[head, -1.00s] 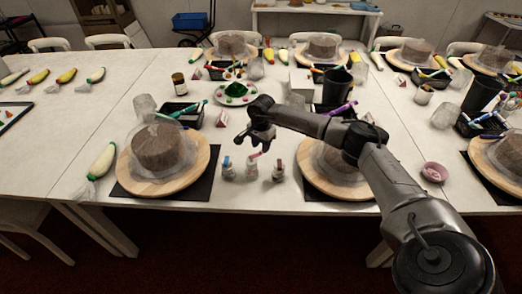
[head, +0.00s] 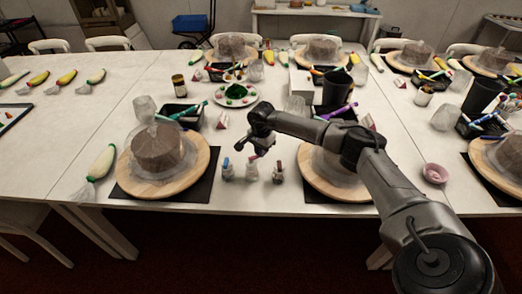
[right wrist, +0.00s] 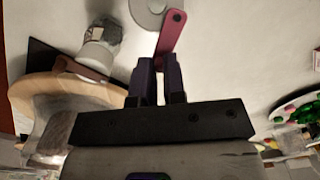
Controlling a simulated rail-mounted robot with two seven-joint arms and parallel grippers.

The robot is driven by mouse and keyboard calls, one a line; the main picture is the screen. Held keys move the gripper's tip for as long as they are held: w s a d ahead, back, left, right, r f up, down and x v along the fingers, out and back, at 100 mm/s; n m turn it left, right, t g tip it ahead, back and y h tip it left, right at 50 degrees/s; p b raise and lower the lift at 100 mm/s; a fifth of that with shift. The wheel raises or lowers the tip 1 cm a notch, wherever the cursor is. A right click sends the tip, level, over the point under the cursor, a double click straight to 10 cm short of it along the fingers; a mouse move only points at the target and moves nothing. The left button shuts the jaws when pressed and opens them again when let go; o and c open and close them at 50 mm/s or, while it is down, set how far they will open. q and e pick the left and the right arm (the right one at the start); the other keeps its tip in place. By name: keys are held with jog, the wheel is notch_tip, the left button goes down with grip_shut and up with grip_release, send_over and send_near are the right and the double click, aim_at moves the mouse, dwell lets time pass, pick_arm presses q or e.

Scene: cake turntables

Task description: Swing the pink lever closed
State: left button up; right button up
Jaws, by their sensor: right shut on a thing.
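Three small whitish bottle-like fixtures with levers stand in a row near the table's front edge. The middle fixture (head: 252,172) bears the pink lever (head: 254,157), which also shows in the right wrist view (right wrist: 171,36). My right gripper (head: 262,148) is just above and behind it, tilted down. In the right wrist view its two dark fingers (right wrist: 158,66) are shut on the lever's free end, with the pivot farther up the picture. The left fixture (head: 227,170) has a blue lever. My left gripper is not in view.
Wooden turntables with wrapped brown cakes stand on both sides, the left turntable (head: 198,176) clear of my arm and the right one (head: 318,187) under it. A paint plate (head: 250,98) and a black tray (head: 178,123) lie behind. A pink bowl (head: 435,173) is at the right.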

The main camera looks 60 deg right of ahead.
grip_shut()
jog(key=shift+s+a+r+m+p, duration=0.15)
jog(key=shift+s+m+p, duration=0.1)
jog(key=shift+m+p, duration=0.5)
jog(key=a+m+p, duration=0.6)
jog(key=m+p, duration=0.5)
jog(key=m, duration=0.6)
jog(key=shift+s+a, duration=0.15)
jog(key=shift+s, duration=0.1)
jog(key=shift+f+m, duration=0.2)
jog(key=shift+m, duration=0.05)
jog(key=o, duration=0.7)
grip_release()
